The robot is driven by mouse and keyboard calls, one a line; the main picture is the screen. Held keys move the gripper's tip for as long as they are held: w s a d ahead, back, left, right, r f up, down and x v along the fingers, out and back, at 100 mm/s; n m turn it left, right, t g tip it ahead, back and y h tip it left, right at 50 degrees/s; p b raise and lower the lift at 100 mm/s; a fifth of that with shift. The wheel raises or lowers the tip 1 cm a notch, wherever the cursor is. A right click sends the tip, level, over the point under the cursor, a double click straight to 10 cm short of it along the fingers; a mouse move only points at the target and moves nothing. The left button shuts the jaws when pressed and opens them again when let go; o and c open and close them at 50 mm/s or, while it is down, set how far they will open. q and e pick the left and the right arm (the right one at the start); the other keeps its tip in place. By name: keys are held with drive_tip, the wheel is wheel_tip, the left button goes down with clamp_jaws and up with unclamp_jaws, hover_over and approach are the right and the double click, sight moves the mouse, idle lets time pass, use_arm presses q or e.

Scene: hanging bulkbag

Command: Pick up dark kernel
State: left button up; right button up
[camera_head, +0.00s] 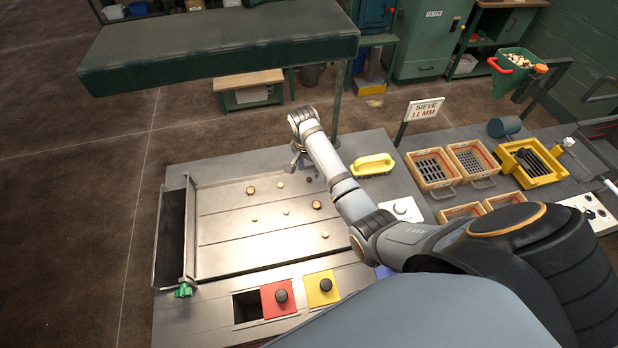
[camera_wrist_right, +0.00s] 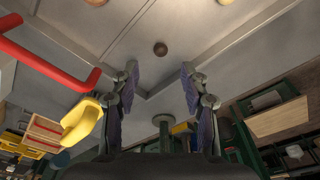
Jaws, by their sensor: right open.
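The dark kernel (camera_head: 309,180) is a small dark brown round piece near the far right corner of the metal tray (camera_head: 225,235). In the right wrist view the dark kernel (camera_wrist_right: 160,48) lies alone on the grey tray surface, centred ahead of the gap between my fingertips. My right gripper (camera_head: 299,164) hangs at the far right part of the tray, close to the kernel. In its wrist view the right gripper (camera_wrist_right: 159,82) has its two fingers apart, with nothing between them. My left gripper is not in view.
Several paler kernels (camera_head: 316,204) are scattered over the tray. A yellow-handled brush (camera_head: 372,165) lies just right of it. Sieve boxes (camera_head: 431,168) stand further right. Red and yellow lids with dark knobs (camera_head: 278,298) are at the front. A red bar (camera_wrist_right: 50,55) crosses the wrist view's left.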

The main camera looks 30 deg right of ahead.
sight(309, 178)
drive_tip(key=shift+s+a+f+p, duration=0.1)
drive_tip(key=shift+a+f+p, duration=0.05)
drive_tip(key=shift+f+p, duration=0.6)
wheel_tip(309, 178, down, 3)
drive_tip(key=shift+f, duration=0.25)
drive_tip(key=c, duration=0.6)
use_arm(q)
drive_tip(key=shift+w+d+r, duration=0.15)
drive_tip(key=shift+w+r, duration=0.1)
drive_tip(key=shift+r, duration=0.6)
use_arm(e)
drive_tip(key=shift+c, duration=0.9)
